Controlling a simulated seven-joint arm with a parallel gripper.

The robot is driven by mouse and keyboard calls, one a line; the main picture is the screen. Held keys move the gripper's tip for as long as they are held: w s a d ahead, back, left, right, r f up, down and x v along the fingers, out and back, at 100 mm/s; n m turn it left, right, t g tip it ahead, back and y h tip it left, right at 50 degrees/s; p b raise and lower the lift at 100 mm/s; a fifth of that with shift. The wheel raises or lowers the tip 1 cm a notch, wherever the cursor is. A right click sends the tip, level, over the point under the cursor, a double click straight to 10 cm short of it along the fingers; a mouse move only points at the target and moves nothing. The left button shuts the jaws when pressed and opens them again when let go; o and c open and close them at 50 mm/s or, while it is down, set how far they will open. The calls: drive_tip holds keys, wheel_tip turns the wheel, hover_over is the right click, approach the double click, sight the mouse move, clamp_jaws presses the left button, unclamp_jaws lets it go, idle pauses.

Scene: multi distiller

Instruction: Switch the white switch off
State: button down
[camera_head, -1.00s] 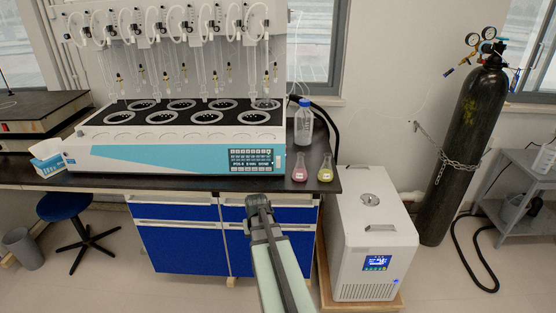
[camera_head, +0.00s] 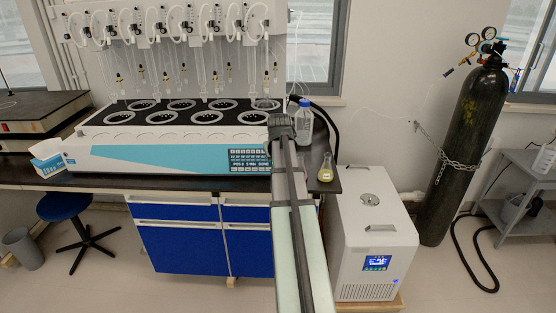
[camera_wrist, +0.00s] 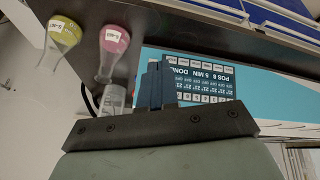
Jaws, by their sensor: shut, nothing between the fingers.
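The multi distiller (camera_head: 125,158) is a long white unit with a blue front band on the dark bench. Its dark control panel (camera_head: 248,159) is at the right end of the front; the panel also fills the middle of the wrist view (camera_wrist: 205,78). I cannot make out a white switch in either view. My gripper (camera_head: 281,121) is at the distiller's right end, raised above bench level, and overlaps that end in the head view. In the wrist view its dark fingers (camera_wrist: 157,72) are together and empty, in front of the panel's edge. Contact cannot be told.
A yellow flask (camera_head: 326,169) and a clear bottle with a blue cap (camera_head: 304,122) stand right of my arm on the bench. A pink flask (camera_wrist: 114,42) shows in the wrist view. A white chiller (camera_head: 375,240) stands on the floor at right.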

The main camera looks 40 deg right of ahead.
drive_tip(key=shift+w+d+r+n+g+y, duration=0.2)
drive_tip(key=shift+r+n, duration=0.45)
drive_tip(key=shift+n, duration=1.65)
drive_tip(key=shift+w+d+r+n+g, duration=0.25)
drive_tip(key=shift+r+n, duration=0.4)
drive_tip(key=shift+n, duration=1.65)
drive_tip(key=shift+w+d+r+n+g+y, duration=0.1)
drive_tip(key=shift+w+d+r+n, duration=0.4)
drive_tip(key=shift+n, duration=1.8)
drive_tip(key=shift+s+a+r, duration=0.15)
drive_tip(key=shift+s+a, duration=0.05)
drive_tip(key=shift+s, duration=0.05)
drive_tip(key=w+d+f, duration=0.5)
drive_tip(key=f, duration=0.4)
drive_tip(key=shift+w+f, duration=0.25)
drive_tip(key=shift+d, duration=0.1)
